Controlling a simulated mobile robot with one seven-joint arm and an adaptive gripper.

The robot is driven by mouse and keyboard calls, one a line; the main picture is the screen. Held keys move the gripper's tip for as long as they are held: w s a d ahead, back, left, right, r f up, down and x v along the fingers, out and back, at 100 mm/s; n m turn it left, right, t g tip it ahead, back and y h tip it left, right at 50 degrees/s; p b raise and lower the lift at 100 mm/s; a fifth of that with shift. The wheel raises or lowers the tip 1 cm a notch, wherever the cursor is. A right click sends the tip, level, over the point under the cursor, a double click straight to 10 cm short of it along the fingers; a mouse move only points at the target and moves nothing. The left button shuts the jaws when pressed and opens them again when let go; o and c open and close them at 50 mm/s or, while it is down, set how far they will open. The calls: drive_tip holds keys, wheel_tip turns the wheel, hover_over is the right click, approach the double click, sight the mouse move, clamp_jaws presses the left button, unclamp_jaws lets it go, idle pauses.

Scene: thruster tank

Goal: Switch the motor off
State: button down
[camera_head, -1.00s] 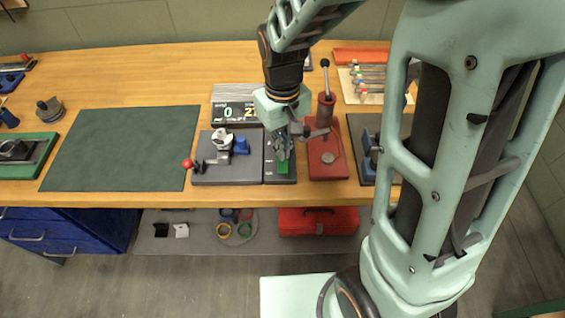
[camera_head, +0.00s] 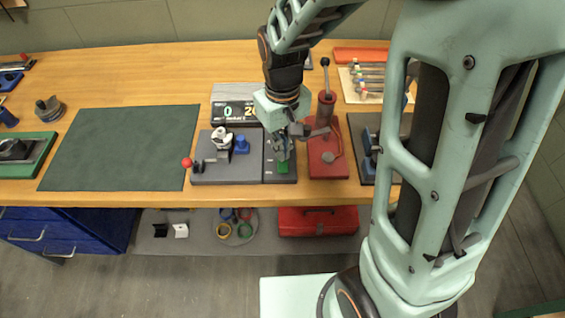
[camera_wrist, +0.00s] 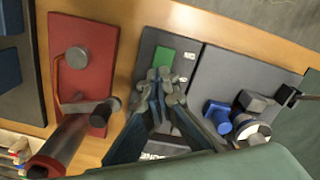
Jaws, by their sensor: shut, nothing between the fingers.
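A dark switch panel (camera_head: 271,177) sits at the front of the bench, joined to the right side of a grey plate. A green rocker or button (camera_head: 283,167) is on it, and it also shows in the wrist view (camera_wrist: 174,58). My gripper (camera_head: 283,157) is shut and empty, pointing down over the panel. In the wrist view its fingertips (camera_wrist: 162,76) lie right at the edge of the green part and cover some of it. I cannot tell whether they touch it. A device with white and blue parts (camera_head: 222,139) stands on the grey plate (camera_head: 225,175).
A red press (camera_head: 326,165) stands close to the right of my gripper. A display (camera_head: 234,112) with a green 0 and partly hidden yellow digits is behind. A red-knobbed lever (camera_head: 187,162) is at the plate's left. The dark green mat (camera_head: 120,148) is clear.

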drive_tip(key=shift+f+b, duration=0.5)
drive_tip(key=shift+f, duration=0.25)
drive_tip(key=shift+r, duration=0.1)
drive_tip(key=shift+r+p, duration=2.85)
drive_tip(key=shift+r, duration=0.65)
drive_tip(key=shift+w, duration=0.1)
